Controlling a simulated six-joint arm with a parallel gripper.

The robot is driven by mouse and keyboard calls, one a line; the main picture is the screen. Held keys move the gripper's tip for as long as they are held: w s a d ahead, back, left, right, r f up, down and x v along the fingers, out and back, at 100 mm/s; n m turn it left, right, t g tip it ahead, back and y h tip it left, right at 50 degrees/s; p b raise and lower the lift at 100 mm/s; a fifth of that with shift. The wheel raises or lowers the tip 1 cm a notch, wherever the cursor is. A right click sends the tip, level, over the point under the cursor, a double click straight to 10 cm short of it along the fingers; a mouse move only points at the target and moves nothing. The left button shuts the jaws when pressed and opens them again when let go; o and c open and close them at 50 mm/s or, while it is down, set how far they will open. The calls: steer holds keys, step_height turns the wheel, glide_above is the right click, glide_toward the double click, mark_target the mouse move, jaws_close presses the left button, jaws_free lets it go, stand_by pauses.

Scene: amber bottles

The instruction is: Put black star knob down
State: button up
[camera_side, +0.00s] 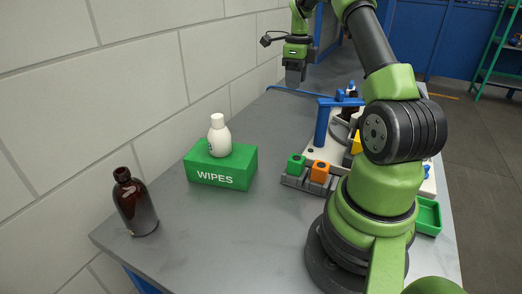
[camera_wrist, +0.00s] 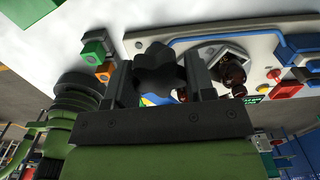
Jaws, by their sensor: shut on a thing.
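My gripper shows in the side view (camera_side: 294,76) at the top centre, above the far part of the table. In the wrist view my gripper (camera_wrist: 160,78) is shut on the black star knob (camera_wrist: 158,72), which sits between its two fingers. In the side view the knob cannot be made out at the fingertips. Whether the knob touches anything below it cannot be told.
A green WIPES box (camera_side: 222,168) carries a white bottle (camera_side: 219,137). An amber bottle (camera_side: 134,204) stands at the near left. A fixture with a blue frame (camera_side: 322,122), an orange block (camera_side: 319,172) and a green block (camera_side: 296,164) stand beside my arm. The table's middle is clear.

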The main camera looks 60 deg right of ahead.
step_height(320, 180, up, 5)
steer(key=shift+w+a+r, duration=0.1)
steer(key=shift+r, duration=0.05)
steer(key=w+a+n, duration=0.3)
steer(key=a+n, duration=0.1)
steer(key=a, duration=0.3)
steer(key=w+a+n, duration=0.3)
steer(key=a, duration=0.4)
steer(key=n, duration=1.4)
glide_above(239, 239)
steer(key=shift+f, duration=11.55)
steer(key=shift+f, duration=0.1)
